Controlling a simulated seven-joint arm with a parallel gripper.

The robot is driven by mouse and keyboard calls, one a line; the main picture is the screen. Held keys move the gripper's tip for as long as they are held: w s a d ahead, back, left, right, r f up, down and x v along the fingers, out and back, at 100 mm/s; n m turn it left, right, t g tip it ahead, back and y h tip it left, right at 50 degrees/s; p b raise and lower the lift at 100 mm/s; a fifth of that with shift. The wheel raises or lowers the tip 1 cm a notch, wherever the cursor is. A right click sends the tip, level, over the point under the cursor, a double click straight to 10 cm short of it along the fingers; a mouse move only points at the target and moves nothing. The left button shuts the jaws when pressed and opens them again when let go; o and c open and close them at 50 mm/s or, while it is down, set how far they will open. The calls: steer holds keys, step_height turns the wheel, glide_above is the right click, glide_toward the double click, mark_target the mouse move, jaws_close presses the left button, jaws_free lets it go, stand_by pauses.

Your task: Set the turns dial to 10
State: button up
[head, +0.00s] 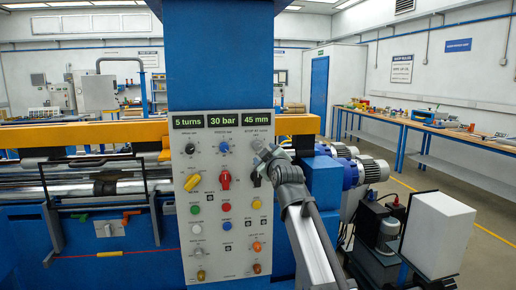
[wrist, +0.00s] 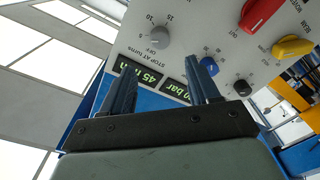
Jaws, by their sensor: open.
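The grey turns dial (wrist: 153,40), marked "STOP AT turns", is on the white control panel (wrist: 122,42) below the "45 mm" display. Its scale shows OFF, 10 and 15; I cannot tell clearly which mark it points to. In the head view the grey end of my arm overlaps the dial's spot at the panel's upper right. My gripper (wrist: 160,62) is open, its two dark blue fingers apart with nothing between them. In the wrist view the dial lies just beyond the fingertips, and no contact shows. My gripper also shows in the head view (head: 262,151).
The blue knob (wrist: 209,67) is close beside the right fingertip, and a black knob (wrist: 244,88) is further right. The red (head: 225,180) and yellow (head: 192,182) selector handles stick out lower on the panel.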

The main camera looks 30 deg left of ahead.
mark_target(258, 146)
steer(key=x, duration=1.1)
steer(key=c, duration=1)
